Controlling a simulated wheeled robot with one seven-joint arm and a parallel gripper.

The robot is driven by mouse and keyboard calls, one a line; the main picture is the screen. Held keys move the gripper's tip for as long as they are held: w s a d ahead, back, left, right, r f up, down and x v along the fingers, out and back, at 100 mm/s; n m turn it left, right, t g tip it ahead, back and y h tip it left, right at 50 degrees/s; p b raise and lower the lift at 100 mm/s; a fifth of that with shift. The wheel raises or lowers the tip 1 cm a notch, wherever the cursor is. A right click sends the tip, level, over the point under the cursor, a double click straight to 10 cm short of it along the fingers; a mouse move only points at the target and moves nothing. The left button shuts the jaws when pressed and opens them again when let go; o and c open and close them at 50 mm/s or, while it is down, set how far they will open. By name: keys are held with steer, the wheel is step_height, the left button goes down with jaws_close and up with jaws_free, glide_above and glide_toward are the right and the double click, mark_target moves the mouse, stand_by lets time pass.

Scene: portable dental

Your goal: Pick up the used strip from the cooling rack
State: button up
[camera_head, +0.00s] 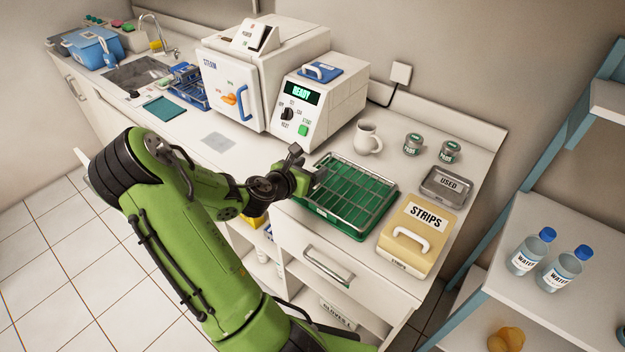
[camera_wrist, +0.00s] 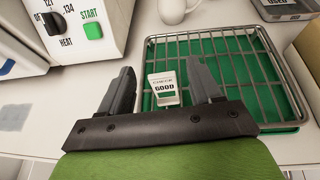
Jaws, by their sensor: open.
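The cooling rack (camera_head: 375,213) is a wire grid in a green tray on the counter. It fills the right half of the wrist view (camera_wrist: 272,66). A small white strip (camera_wrist: 163,90) marked "GOOD" shows there at the rack's left end. My gripper (camera_wrist: 160,70) is open, with one dark finger on each side of the strip and a gap to both. I cannot tell whether the fingers are level with the strip or above it. In the head view my gripper (camera_head: 308,167) is at the rack's left end, and the strip cannot be made out.
A steam sterilizer (camera_head: 222,82) and a control unit reading "READY" (camera_head: 318,108) stand behind the rack. A white mug (camera_head: 368,138) and two small jars are beyond it. A metal "USED" tray (camera_head: 446,183) and a yellow "STRIPS" box (camera_head: 413,236) are to the right.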

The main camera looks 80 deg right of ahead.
mark_target(312, 168)
steer(key=x, duration=0.3)
steer(key=shift+s+d+f, duration=0.2)
steer(key=shift+d+f, duration=0.05)
steer(key=shift+f, duration=0.05)
steer(key=shift+a+r, duration=0.1)
steer(key=c, duration=1)
steer(key=shift+c, duration=0.2)
